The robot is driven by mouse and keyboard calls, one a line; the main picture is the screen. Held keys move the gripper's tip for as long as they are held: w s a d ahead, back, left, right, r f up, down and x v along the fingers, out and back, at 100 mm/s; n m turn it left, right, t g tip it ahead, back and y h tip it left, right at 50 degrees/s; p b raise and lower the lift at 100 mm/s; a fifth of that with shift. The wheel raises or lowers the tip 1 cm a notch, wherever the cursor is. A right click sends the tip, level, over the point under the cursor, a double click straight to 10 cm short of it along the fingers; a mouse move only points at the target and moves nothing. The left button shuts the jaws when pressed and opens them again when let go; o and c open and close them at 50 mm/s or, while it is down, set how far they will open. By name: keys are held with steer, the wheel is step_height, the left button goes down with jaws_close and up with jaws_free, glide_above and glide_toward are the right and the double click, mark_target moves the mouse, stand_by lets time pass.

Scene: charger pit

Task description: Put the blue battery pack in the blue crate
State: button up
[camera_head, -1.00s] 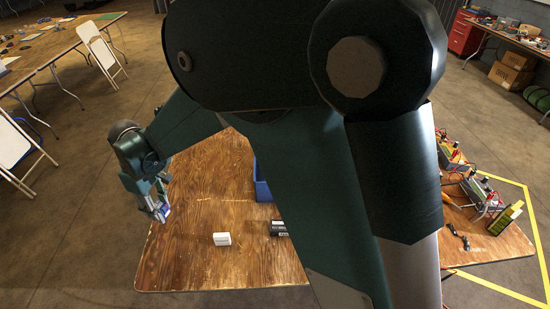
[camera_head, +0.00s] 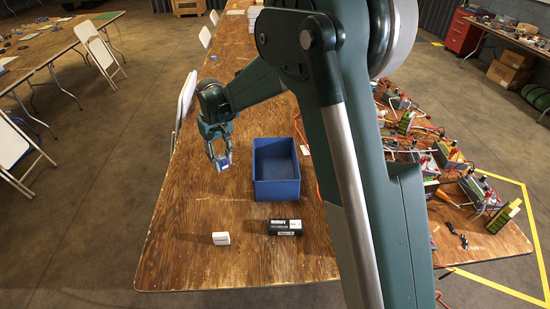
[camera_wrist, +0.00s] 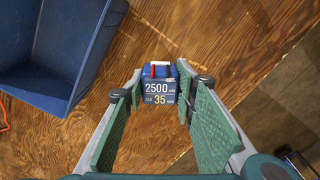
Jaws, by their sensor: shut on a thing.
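My gripper (camera_head: 222,162) is shut on the blue battery pack (camera_wrist: 160,86), which has a white and yellow printed label and a red and white part at its top. The pack sits between the green finger pads in the wrist view, and only a small part of it shows in the head view. The blue crate (camera_head: 277,190) stands open on the wooden table, just right of my gripper, and its inside looks empty. In the wrist view the crate (camera_wrist: 66,92) is at the upper left, apart from the pack.
Several chargers with cables (camera_head: 450,155) crowd the table's right side. The table (camera_head: 185,265) is bare at the front left.

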steer(key=w+d+m, duration=0.3)
steer(key=w+d, duration=0.3)
steer(key=d, duration=0.5)
steer(key=w+d+m, duration=0.3)
steer(key=w+d, duration=0.3)
steer(key=d, duration=0.5)
glide_above(275, 170)
steer(key=shift+s+a+f, duration=0.15)
steer(key=shift+f, duration=2.4)
steer(key=shift+f, duration=0.1)
steer(key=shift+f+b, duration=0.55)
steer(key=shift+f, duration=2.5)
steer(key=shift+f+b, duration=0.35)
steer(key=shift+f, duration=1.5)
steer(key=shift+f, duration=0.15)
